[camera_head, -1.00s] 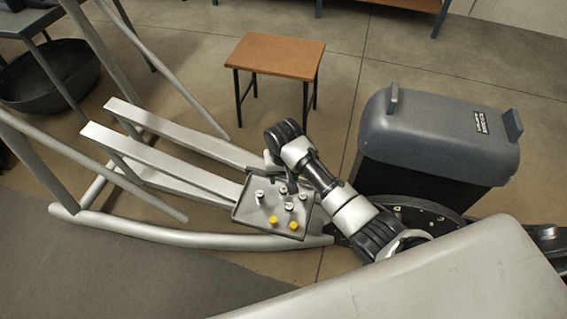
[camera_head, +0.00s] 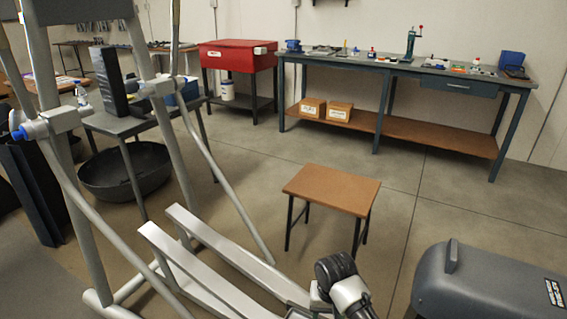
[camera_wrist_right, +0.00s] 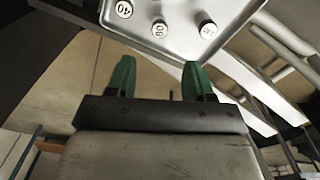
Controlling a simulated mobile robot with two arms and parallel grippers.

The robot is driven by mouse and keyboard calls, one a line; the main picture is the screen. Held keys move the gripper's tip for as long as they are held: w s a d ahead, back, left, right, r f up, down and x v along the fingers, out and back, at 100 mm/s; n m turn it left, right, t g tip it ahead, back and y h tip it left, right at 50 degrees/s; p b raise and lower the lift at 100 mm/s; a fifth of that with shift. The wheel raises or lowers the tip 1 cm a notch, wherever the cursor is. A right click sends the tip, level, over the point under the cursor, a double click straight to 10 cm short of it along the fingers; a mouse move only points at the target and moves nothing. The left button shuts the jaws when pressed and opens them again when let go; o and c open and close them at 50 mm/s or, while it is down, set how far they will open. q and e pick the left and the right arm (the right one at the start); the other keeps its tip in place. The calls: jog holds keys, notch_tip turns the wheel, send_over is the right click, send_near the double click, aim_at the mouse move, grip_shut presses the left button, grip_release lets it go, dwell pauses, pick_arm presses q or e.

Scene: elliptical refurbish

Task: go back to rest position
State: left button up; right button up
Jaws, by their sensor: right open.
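My right gripper (camera_wrist_right: 158,80) shows in the right wrist view with its two green fingers apart and nothing between them. A grey tray (camera_wrist_right: 228,12) lies just beyond the fingertips, with white round pieces (camera_wrist_right: 160,28) marked with numbers on it. My left gripper shows in neither view.
A grey elliptical machine frame (camera_head: 215,262) fills the left. A small brown-topped table (camera_head: 332,189) stands in the middle, with a grey-lidded bin (camera_head: 490,280) at right. A long workbench (camera_head: 400,70) and a red cabinet (camera_head: 238,56) line the wall. Open floor lies between.

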jog(key=s+d+f+n+t, duration=0.1)
jog(key=s+d+n+t, duration=0.1)
jog(key=s, duration=1.3)
jog(key=s+d+r+n+t, duration=0.1)
jog(key=s+d+r, duration=0.15)
jog(key=s, duration=0.35)
jog(key=s+d+r+n+t, duration=0.1)
jog(key=s+r, duration=0.3)
jog(key=s, duration=0.2)
notch_tip(320, 180, down, 29)
jog(key=s+g, duration=0.2)
jog(key=s+d+f, duration=0.2)
jog(key=s+f, duration=0.6)
jog(key=f, duration=0.2)
jog(key=s+d+r+g+p, duration=0.1)
jog(key=s+r+p, duration=0.5)
jog(key=p, duration=0.6)
notch_tip(320, 180, up, 3)
jog(key=shift+s+f+n, duration=0.15)
jog(key=shift+s+n, duration=0.15)
jog(key=shift+c, duration=0.7)
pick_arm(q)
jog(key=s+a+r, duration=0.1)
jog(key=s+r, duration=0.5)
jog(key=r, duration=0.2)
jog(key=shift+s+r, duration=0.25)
pick_arm(e)
jog(key=shift+s+d, duration=0.1)
jog(key=shift+c, duration=0.2)
